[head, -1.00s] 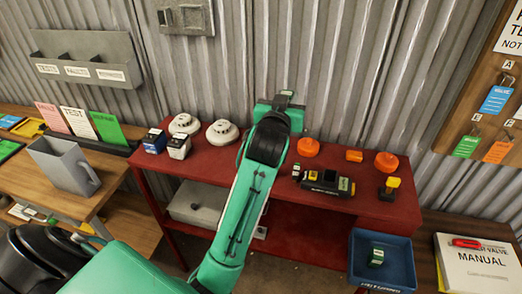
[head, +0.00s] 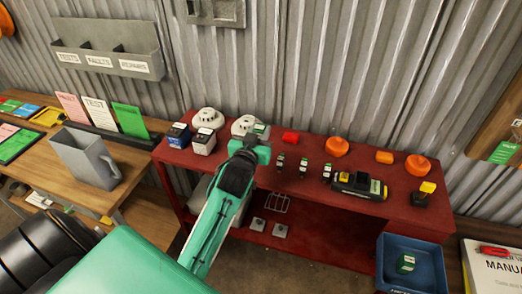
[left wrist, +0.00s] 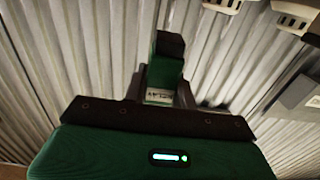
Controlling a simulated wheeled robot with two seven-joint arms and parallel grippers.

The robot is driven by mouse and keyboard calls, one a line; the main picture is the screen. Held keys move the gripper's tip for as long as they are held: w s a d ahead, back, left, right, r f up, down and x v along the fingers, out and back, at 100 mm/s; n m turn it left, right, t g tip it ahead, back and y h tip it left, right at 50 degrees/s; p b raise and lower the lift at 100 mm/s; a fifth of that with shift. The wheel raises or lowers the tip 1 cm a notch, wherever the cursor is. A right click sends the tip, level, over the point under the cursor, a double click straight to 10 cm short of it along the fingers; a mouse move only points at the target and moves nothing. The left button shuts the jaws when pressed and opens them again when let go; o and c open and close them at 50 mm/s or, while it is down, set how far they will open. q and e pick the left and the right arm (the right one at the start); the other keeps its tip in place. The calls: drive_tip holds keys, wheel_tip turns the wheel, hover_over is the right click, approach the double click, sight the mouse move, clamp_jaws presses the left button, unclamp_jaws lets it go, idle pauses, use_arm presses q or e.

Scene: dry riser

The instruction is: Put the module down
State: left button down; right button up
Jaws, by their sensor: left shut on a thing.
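My left gripper (head: 258,140) is shut on a small module (head: 261,129) with a green and white top. It holds it over the back left part of the red bench (head: 290,200), by the right-hand white detector. I cannot tell whether the module touches the bench. In the left wrist view the white label of the module (left wrist: 159,96) shows between the dark fingers, with the corrugated wall behind. Small dark modules (head: 303,166) with pale labels stand in a row right of the gripper. My right gripper is not in view.
A red block (head: 290,137), orange caps (head: 417,165) and a black-yellow tool (head: 359,186) lie right. A blue bin (head: 415,255) holds a green module.

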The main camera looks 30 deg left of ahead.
use_arm(q)
wheel_tip(320, 180, down, 3)
drive_tip(key=shift+f, duration=0.7)
wheel_tip(320, 180, down, 3)
drive_tip(key=shift+r, duration=0.15)
drive_tip(key=shift+f, duration=0.5)
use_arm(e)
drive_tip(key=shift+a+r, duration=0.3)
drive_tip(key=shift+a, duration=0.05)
use_arm(q)
drive_tip(key=c, duration=1.1)
unclamp_jaws()
drive_tip(key=shift+f, duration=0.1)
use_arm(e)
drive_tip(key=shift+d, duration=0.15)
